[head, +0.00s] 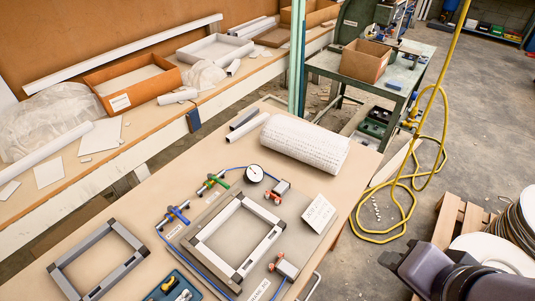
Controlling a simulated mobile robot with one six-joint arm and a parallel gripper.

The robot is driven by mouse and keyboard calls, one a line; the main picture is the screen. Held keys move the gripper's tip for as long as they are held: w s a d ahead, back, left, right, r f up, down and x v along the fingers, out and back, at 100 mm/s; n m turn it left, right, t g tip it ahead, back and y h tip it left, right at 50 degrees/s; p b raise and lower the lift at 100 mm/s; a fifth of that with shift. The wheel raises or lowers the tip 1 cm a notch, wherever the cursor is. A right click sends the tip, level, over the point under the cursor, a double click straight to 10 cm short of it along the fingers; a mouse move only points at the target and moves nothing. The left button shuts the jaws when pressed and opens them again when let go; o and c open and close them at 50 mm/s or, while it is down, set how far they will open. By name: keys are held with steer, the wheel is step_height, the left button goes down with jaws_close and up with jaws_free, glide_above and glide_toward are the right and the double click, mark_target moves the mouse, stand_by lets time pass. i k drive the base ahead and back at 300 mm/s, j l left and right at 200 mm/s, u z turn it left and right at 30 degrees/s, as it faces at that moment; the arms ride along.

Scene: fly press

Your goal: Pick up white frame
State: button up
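The white frame (262,251) is a square with pale bars and dark corner blocks. In the head view it lies flat on a grey plate (307,232) on the near table, among clamps with red parts. A grey frame (76,249), also with dark corners, lies flat on the same table to the left, apart from it. The dark end of my arm, with my gripper (392,262), is at the lower right, beyond the table's right edge and apart from both frames. Its fingers are not clear enough to show whether they are open or shut.
A round gauge (254,173) and blue hose are beside the plate. A white textured roll (305,144) lies at the table's back. A blue tool tray (175,288) is at the front. A yellow hose (381,238) and a pallet (456,220) are on the floor to the right.

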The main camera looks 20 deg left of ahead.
mark_target(242, 273)
steer(key=u, duration=1.6)
